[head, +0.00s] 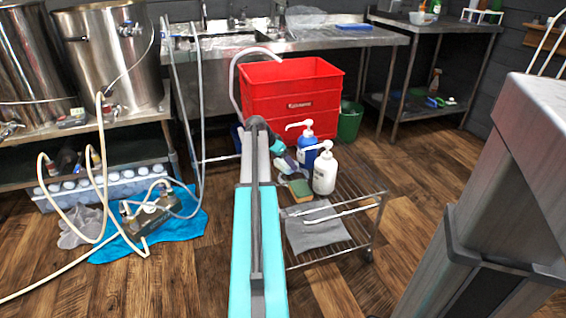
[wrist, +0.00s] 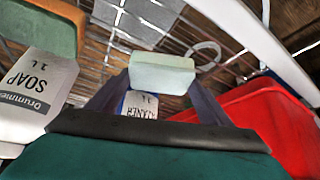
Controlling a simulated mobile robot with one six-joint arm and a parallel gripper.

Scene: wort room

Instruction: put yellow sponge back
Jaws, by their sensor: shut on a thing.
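My gripper (wrist: 160,80) is shut on a pale green block (wrist: 162,75), held between its two fingertips. In the head view my gripper (head: 285,160) is small, above the wire cart's left side, beside the pump bottles. A sponge (head: 300,190) with a green top and tan-yellow side lies on the cart in front of the bottles. It also shows at the upper left of the wrist view (wrist: 45,30), apart from my fingers.
A white soap bottle (head: 325,173) and a blue cleaner bottle (head: 306,147) stand close to my gripper. A red crate (head: 290,95) is behind them. A green bin (head: 349,122) stands behind the cart.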

